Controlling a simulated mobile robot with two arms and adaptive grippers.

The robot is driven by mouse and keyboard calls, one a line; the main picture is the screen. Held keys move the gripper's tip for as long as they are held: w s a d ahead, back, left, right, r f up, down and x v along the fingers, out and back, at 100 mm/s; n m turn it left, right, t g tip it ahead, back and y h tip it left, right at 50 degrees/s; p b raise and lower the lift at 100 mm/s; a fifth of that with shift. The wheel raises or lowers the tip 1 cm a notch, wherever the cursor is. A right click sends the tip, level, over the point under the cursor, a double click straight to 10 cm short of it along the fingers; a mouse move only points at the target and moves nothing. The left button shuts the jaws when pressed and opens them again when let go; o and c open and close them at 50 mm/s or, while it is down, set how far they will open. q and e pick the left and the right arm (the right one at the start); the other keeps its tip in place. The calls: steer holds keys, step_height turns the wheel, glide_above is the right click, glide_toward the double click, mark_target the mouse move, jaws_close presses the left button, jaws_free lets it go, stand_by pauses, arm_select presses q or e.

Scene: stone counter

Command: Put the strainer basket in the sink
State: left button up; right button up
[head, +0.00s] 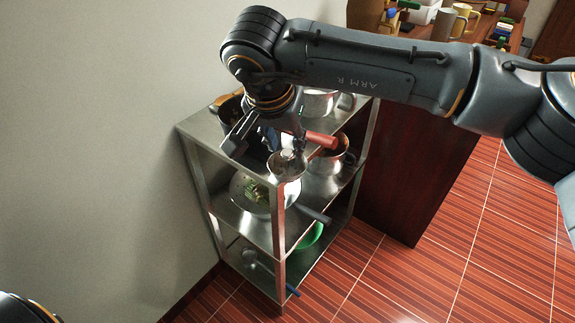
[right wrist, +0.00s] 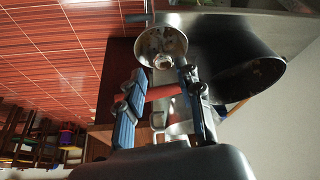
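The strainer basket (head: 287,172) is a small round metal cup with a pale knob in its middle. It shows at the front corner of the metal rack's top shelf; I cannot tell whether it rests there. In the right wrist view, the strainer basket (right wrist: 150,40) is just beyond the fingertips. My right gripper (head: 268,150) is over this corner, and its fingers (right wrist: 162,75) are apart on either side of the knob, with gaps visible. I see no sink. My left gripper is out of view.
The metal rack (head: 213,152) stands against the wall. A dark pot (right wrist: 240,50) is close beside the right gripper. A red handle (head: 321,139) and a copper-coloured pot (head: 330,160) are to its right.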

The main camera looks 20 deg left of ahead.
mark_target(287, 152)
steer(key=x, duration=0.5)
steer(key=shift+w+a+f, duration=0.2)
steer(key=shift+w, duration=0.15)
jaws_close()
